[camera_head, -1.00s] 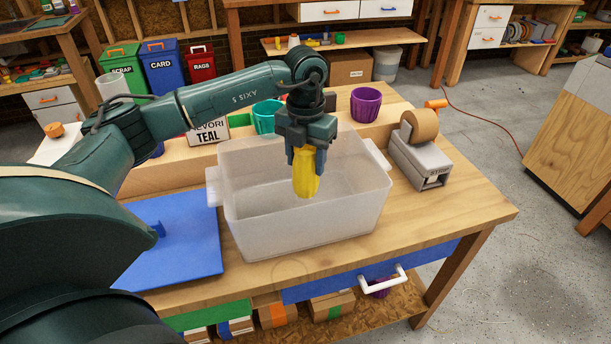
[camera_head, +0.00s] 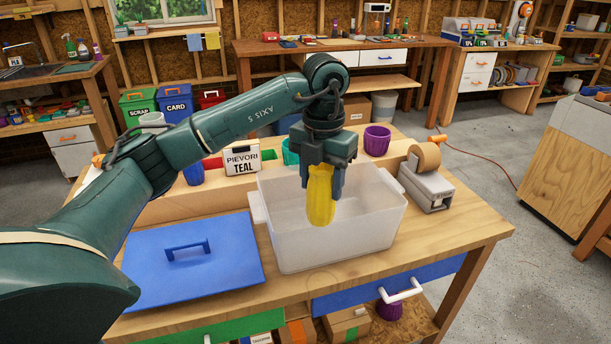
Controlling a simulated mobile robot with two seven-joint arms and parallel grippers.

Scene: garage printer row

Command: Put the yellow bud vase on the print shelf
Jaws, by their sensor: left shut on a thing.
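My left gripper (camera_head: 322,178) points down over the clear plastic bin and is shut on the yellow bud vase (camera_head: 320,200). The vase is ribbed and hangs upright between the fingers, its upper part hidden by them. It appears in front of the bin's inside; I cannot tell exactly how high it is above the bin floor. The open translucent bin (camera_head: 290,246) stands on the wooden workbench. I cannot tell which surface is the print shelf. My right gripper is not in view.
A blue lid (camera_head: 225,262) with a handle lies left of the bin. A tape dispenser (camera_head: 428,187) stands to the right. The bench's right front corner is clear.

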